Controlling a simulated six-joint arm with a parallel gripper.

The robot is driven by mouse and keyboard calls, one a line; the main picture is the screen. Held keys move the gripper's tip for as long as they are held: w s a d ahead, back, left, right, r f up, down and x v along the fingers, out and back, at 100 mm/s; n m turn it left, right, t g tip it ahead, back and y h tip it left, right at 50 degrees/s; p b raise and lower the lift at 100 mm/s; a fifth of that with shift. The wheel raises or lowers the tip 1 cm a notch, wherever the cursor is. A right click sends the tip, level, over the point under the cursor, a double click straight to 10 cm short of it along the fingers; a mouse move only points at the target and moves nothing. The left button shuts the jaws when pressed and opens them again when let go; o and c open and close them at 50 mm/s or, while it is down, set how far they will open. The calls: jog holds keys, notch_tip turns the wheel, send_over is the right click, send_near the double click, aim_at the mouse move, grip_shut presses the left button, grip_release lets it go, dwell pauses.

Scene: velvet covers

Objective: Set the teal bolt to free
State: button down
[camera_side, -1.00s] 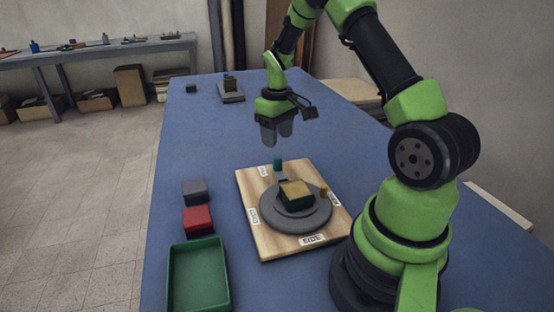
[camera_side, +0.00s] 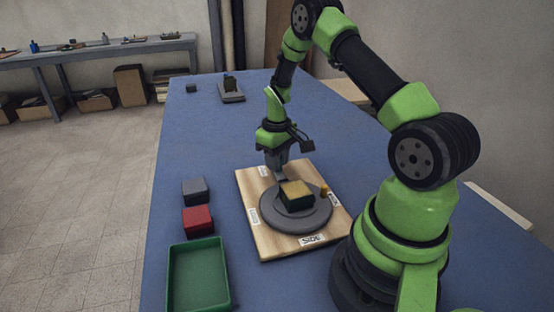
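My gripper (camera_side: 277,170) is low over the back edge of a wooden board (camera_side: 270,243), pointing down. It is where the teal bolt stood in the earlier view. The teal bolt is hidden behind the fingers, and I cannot tell whether they are closed on it. A round grey disc (camera_side: 295,222) lies on the board. A block with a yellowish top and dark green sides (camera_side: 296,192) sits on the disc, just in front of my gripper. A small ochre peg (camera_side: 324,190) stands at the disc's right. White labels lie along the board's edges; the front one (camera_side: 311,239) appears to read "SIDE".
A grey block (camera_side: 194,190), a red block (camera_side: 198,220) and a green tray (camera_side: 199,275) stand left of the board. A grey stand with a dark block (camera_side: 231,92) and a small dark block (camera_side: 191,88) are at the back. The blue table is clear between.

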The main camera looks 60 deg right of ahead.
jog(key=shift+w+d, duration=1.05)
jog(key=c, duration=0.9)
grip_release()
jog(key=shift+r, duration=0.1)
notch_tip(320, 180, up, 10)
jog(key=shift+f, duration=0.1)
